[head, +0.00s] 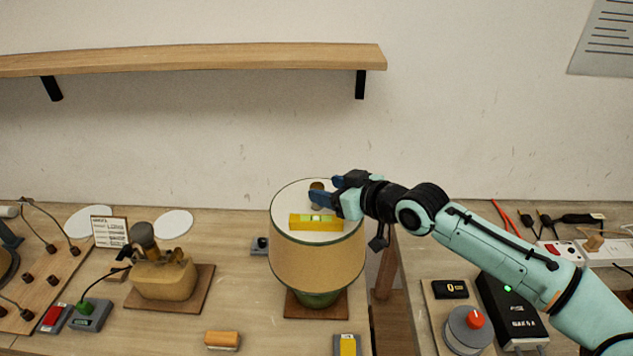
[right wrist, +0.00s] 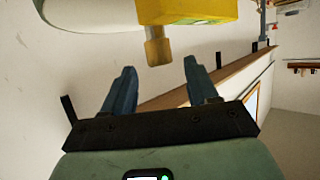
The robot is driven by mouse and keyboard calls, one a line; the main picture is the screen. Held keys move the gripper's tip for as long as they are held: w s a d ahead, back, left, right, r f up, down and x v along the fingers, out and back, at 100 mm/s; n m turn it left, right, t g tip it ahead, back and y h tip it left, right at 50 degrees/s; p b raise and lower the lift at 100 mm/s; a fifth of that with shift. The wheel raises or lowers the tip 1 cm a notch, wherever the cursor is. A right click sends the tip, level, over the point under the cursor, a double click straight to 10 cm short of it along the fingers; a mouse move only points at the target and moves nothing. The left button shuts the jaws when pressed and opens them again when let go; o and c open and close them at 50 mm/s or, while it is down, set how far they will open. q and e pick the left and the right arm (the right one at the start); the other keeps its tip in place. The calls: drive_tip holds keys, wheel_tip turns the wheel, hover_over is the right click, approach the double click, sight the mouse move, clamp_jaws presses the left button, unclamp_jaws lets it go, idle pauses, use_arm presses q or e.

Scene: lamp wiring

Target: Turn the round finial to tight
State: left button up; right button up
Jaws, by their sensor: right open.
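The round finial (head: 317,185) is a small brownish knob above the white top of the lampshade (head: 318,262). In the right wrist view the finial (right wrist: 158,50) is brass-coloured and sticks out toward the gap between my fingertips. A yellow spirit level (head: 316,222) lies across the shade top, and its yellow body (right wrist: 195,10) shows behind the finial. My right gripper (head: 323,190) is open, with its blue fingers at the finial; in the wrist view its fingertips (right wrist: 160,66) lie on either side of the finial's end, with gaps visible. My left gripper is out of view.
The lamp stands on a brown wooden base (head: 316,305). A second lamp body (head: 165,278) stands to the left, with an orange block (head: 222,340) in front. A shelf (head: 190,59) hangs above. A black power box (head: 515,315) sits on the right table.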

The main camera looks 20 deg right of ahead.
sight(320, 187)
drive_tip(key=shift+p+x, duration=0.6)
drive_tip(key=shift+x, duration=1.7)
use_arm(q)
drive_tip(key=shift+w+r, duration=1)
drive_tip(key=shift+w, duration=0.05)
use_arm(e)
drive_tip(key=c, duration=1)
